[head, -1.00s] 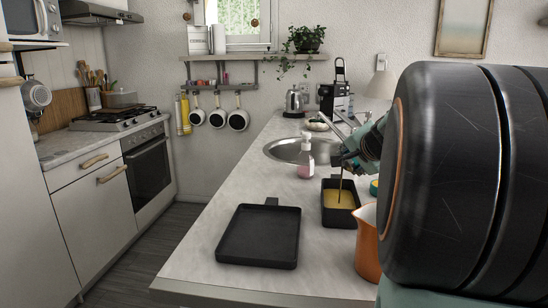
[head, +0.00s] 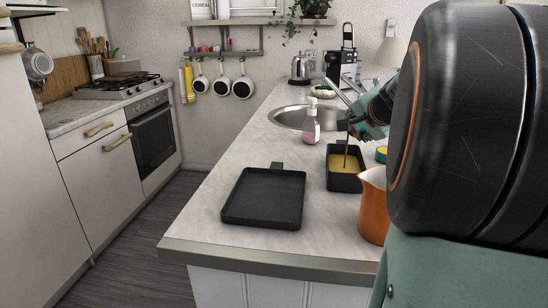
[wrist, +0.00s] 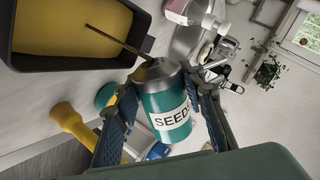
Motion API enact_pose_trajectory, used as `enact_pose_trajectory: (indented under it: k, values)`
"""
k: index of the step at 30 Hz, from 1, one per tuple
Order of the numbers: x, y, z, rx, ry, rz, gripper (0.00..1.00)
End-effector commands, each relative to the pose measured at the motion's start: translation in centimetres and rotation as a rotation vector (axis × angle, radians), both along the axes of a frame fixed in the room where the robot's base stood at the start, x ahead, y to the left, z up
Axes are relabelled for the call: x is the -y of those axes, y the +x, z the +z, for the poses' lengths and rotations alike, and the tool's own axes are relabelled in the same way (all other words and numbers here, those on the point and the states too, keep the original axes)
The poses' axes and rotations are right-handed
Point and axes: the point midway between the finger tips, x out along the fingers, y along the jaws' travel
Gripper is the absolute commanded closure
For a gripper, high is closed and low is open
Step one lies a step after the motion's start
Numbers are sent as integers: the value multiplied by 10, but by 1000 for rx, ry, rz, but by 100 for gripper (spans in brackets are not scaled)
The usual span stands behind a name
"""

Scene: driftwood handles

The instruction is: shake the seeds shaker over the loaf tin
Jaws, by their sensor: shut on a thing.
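The seeds shaker (wrist: 165,105) is a green can with a white SEEDS label and a grey metal top. My gripper (wrist: 165,110) is shut on it, with a finger on each side in the wrist view. The shaker's top faces the black loaf tin (wrist: 75,62), which holds yellow batter. A thin dark brown streak runs from the shaker's top to the batter. In the head view my gripper (head: 352,128) is above the far end of the loaf tin (head: 344,183), and the streak drops into it. The shaker itself is mostly hidden there.
A black square tray (head: 263,198) lies left of the tin. An orange jug (head: 373,210) stands close in front of it. A pink soap bottle (head: 311,122) and the sink (head: 290,118) are behind. A yellow-topped round thing (head: 381,154) is at the right.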

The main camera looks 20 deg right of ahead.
Motion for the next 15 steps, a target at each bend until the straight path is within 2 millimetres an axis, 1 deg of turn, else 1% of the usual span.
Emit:
enact_pose_trajectory:
  k: [1, 3, 11, 15]
  values:
    - [0, 0, 6, 1, -1, 0, 90]
    - [0, 0, 7, 1, -1, 0, 90]
    - [0, 0, 6, 1, -1, 0, 90]
    - [0, 0, 0, 1, -1, 0, 90]
